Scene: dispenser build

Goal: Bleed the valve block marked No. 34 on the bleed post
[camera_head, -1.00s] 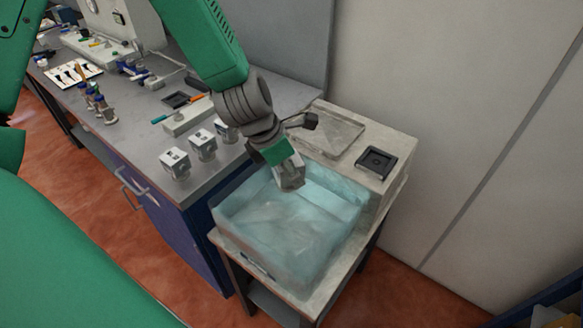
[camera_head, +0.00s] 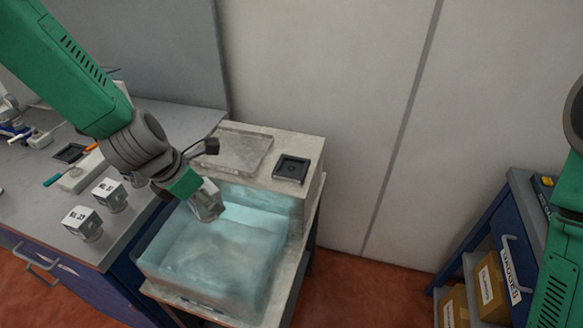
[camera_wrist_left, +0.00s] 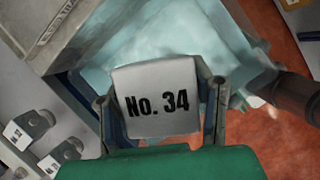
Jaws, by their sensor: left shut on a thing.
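My left gripper (camera_head: 204,203) is shut on the valve block (camera_head: 209,199), which hangs above the water of a clear-walled tank. The bleed post cannot be told for certain; a square black socket (camera_head: 291,168) sits on the grey ledge behind the tank, apart from the gripper. My right gripper is not in view, though a green and dark arm part shows at the right edge.
The water tank (camera_head: 164,281) stands on a stand right of the grey bench (camera_head: 33,211). Two other white blocks, one marked No. 33 (camera_head: 82,222) and one beside it (camera_head: 110,194), stand on the bench. A blue shelf with boxes (camera_head: 491,284) is at the right.

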